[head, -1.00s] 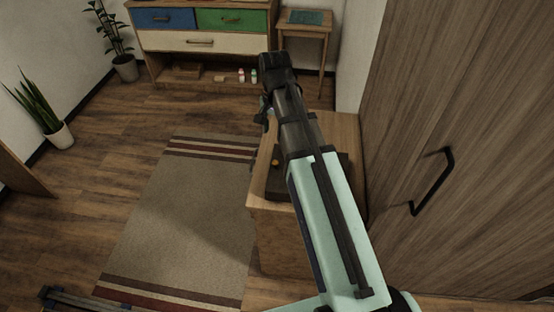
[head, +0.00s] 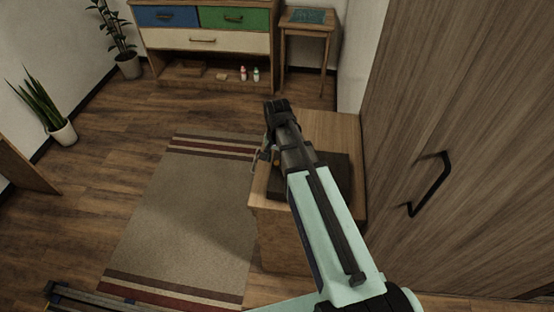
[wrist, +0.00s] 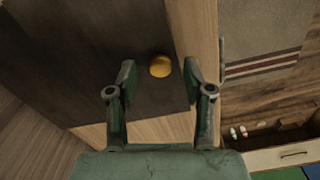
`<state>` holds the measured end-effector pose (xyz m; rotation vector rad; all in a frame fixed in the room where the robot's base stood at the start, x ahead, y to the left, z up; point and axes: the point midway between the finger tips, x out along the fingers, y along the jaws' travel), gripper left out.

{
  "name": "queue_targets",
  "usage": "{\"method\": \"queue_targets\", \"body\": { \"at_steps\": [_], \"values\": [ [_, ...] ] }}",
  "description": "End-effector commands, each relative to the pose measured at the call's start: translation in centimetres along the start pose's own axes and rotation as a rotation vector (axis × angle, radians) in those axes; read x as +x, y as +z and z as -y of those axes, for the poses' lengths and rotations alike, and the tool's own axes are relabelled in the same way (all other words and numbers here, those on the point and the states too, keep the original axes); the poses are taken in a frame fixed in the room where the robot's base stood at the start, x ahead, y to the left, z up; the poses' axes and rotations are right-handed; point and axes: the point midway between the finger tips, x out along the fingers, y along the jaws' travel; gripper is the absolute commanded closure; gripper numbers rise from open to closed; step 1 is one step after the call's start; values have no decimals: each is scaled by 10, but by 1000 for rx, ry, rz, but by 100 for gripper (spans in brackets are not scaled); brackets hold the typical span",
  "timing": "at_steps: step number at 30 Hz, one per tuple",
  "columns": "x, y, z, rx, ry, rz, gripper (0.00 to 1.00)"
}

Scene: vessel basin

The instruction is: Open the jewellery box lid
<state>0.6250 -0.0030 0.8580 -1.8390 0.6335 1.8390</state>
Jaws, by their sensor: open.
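The jewellery box (head: 338,168) is dark and flat and lies on top of a small wooden cabinet. Its lid looks shut. My arm covers much of it in the head view. In the wrist view the dark lid (wrist: 90,50) fills the upper left, with a round yellow knob (wrist: 160,66) near its edge. My gripper (wrist: 159,74) is open, with one finger on each side of the knob in the picture. I cannot tell whether the fingertips are down at the knob's height. In the head view my gripper (head: 262,158) is partly hidden at the cabinet's left edge.
The wooden cabinet (head: 335,125) stands beside a tall wardrobe (head: 470,120) with a black handle. A striped rug (head: 190,210) lies to the left. A drawer unit (head: 205,40) and a small side table (head: 308,28) stand at the back.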

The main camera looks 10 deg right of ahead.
Motion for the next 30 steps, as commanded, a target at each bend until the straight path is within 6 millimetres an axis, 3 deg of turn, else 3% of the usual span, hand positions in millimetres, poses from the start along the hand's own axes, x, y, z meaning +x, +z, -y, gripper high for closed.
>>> {"method": "queue_targets", "body": {
  "at_steps": [6, 15, 16, 20, 30],
  "values": [
    [11, 0, 0, 0, 0, 0, 49],
    [13, 0, 0, 0, 0, 0, 49],
    [13, 0, 0, 0, 0, 0, 52],
    [13, 0, 0, 0, 0, 0, 98],
    [13, 7, 0, -24, 1, 0, 100]
  ]
}}
